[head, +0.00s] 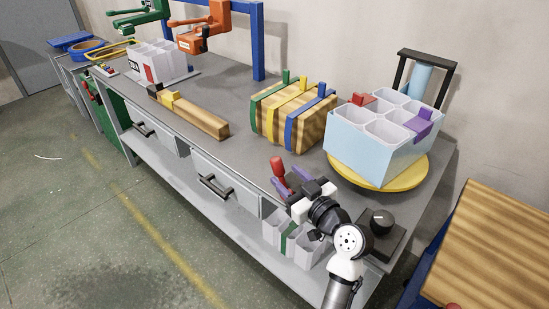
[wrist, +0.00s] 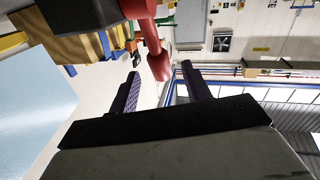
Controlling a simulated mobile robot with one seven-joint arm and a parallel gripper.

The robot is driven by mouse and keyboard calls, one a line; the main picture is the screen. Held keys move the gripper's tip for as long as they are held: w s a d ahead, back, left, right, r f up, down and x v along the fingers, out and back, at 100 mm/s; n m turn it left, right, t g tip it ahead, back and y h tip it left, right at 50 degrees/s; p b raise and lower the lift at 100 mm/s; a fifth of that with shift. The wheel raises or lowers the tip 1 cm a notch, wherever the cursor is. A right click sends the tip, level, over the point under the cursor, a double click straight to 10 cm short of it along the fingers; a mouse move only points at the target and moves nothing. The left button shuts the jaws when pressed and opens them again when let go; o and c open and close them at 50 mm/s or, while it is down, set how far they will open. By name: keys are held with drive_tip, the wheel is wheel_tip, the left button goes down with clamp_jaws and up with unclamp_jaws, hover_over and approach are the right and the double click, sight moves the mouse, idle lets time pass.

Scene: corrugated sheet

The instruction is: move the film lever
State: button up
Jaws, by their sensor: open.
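A red lever (head: 279,172) with a rounded end stands at the front edge of the bench, just beyond my gripper. I take it for the film lever; no label shows. In the wrist view the red lever (wrist: 160,62) hangs down from the top, its end between the two fingers in the picture. My gripper (head: 291,181) is open, with purple fingers spread and nothing held. In the wrist view the gripper (wrist: 160,73) shows a gap around the lever end; I cannot tell whether a finger touches it.
A light-blue divided box (head: 365,150) stands on a yellow turntable (head: 425,172) behind my gripper. A striped wooden block (head: 293,112) is to its left. A black dial (head: 382,221) is right of my arm. Grey bins (head: 273,232) sit below. A blue roll (head: 419,78) stands behind.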

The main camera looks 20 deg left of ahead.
drive_tip(key=p+x, duration=0.1)
drive_tip(key=x, duration=0.6)
drive_tip(key=shift+p, duration=0.3)
clamp_jaws()
